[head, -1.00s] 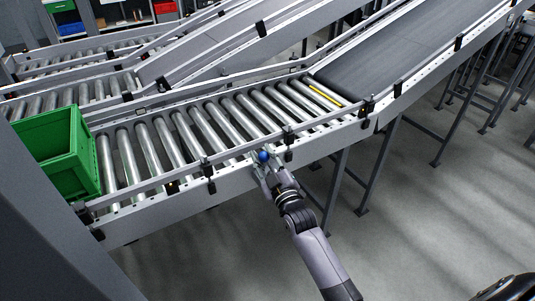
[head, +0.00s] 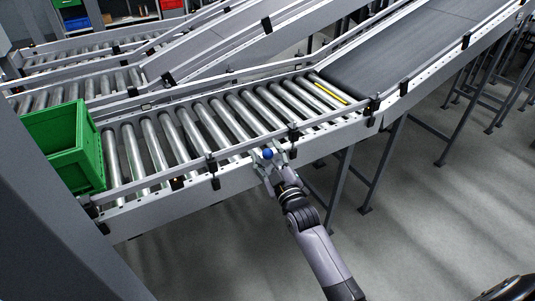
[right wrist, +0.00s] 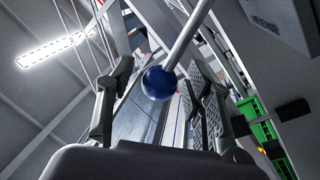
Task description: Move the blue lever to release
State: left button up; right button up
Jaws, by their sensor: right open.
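The blue lever shows as a round blue knob (head: 268,154) at the near side rail of the roller conveyor. In the right wrist view the blue knob (right wrist: 158,83) sits on a slim metal rod that runs up and to the right. My right gripper (head: 270,160) is open, with its fingers on either side of the knob. In the right wrist view a dark finger stands left of the knob and a ridged finger pad right of it, with gaps visible. The lever's base is hidden in the head view. My left gripper is not in view.
A green crate (head: 68,145) stands on the left end of the rollers (head: 185,135). A dark belt (head: 400,60) rises to the right. The near side rail (head: 150,213) carries black brackets. Open grey floor (head: 430,220) lies at the right.

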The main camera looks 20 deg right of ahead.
jog(key=shift+s+f, duration=0.1)
jog(key=shift+s, duration=0.15)
jog(key=s+f, duration=0.1)
jog(key=s, duration=1)
jog(key=shift+s+f, duration=0.2)
jog(key=shift+f, duration=0.1)
